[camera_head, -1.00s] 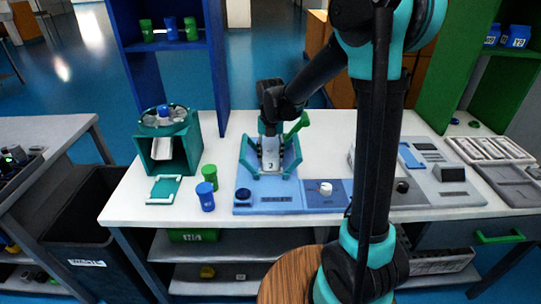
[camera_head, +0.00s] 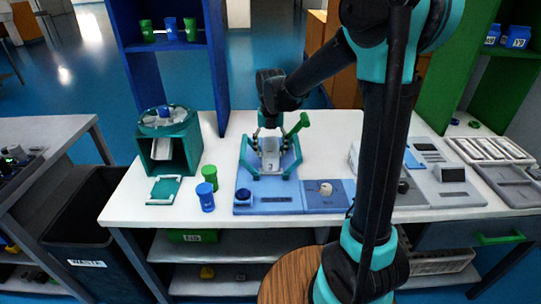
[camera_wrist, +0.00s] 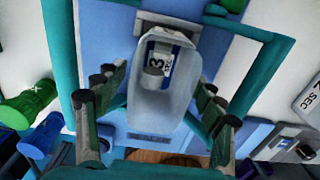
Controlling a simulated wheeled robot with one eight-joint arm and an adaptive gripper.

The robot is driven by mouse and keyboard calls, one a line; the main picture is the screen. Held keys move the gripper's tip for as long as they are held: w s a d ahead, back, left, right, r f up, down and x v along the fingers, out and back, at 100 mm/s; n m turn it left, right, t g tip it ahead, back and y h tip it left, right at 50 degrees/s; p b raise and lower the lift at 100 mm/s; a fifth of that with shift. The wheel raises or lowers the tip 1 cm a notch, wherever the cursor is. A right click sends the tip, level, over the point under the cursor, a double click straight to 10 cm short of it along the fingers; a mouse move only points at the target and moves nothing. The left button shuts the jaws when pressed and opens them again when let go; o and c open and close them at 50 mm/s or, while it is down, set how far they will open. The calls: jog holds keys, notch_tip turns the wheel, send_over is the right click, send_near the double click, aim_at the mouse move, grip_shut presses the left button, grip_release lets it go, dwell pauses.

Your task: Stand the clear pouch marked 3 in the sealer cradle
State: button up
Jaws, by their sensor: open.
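The clear pouch marked 3 (camera_head: 268,157) sits inside the teal frame of the sealer cradle (camera_head: 246,166), on the blue sealer base. In the wrist view the pouch (camera_wrist: 168,100) shows its white and blue label with the 3 and a round grey piece inside. Its exact tilt is hard to tell. My gripper (camera_head: 269,134) is just above the cradle. In the wrist view its fingers (camera_wrist: 156,106) are spread on both sides of the pouch, with gaps, and hold nothing. The pouch's lower end is partly hidden.
A green lever (camera_head: 297,126) rises at the cradle's right side, close to my gripper. Green (camera_head: 209,177) and blue (camera_head: 206,197) containers stand left of the sealer. A teal machine (camera_head: 170,150) stands farther left. Bare table lies behind and right of the cradle.

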aim_at(271, 150)
notch_tip(271, 150, up, 9)
jog(key=shift+r, duration=0.1)
dwell(0.5)
